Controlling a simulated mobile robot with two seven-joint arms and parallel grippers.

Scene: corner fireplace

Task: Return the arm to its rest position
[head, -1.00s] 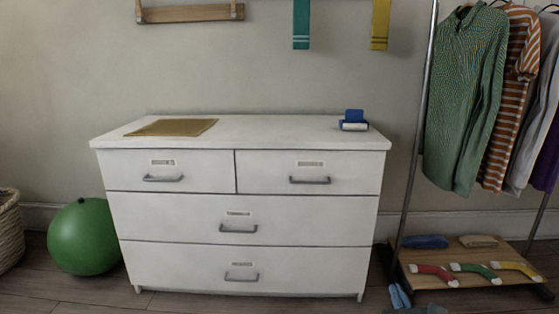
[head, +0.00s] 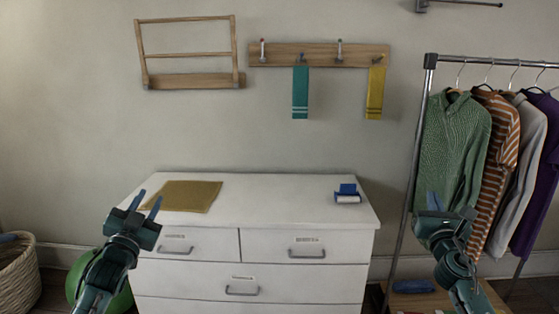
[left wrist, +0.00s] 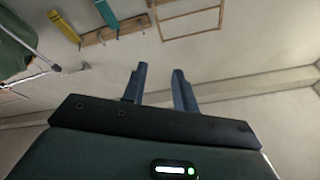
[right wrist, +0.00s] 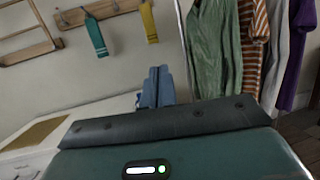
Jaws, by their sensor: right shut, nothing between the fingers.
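My left gripper (head: 147,203) is raised in front of the left end of the white dresser (head: 290,195). Its two blue fingers stand apart with nothing between them, as the left wrist view (left wrist: 160,85) also shows. My right gripper (head: 433,203) is raised to the right of the dresser, in front of the hanging clothes. Its fingers are together and empty in the right wrist view (right wrist: 157,88). Neither gripper touches anything that I can see.
A tan mat (head: 185,196) and a blue-and-white roller (head: 347,194) lie on the dresser. A clothes rack (head: 415,170) stands at the right. A green ball (head: 85,283) and a basket (head: 18,272) are at the left. Wall pegs (head: 320,55) hold a teal and a yellow strip.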

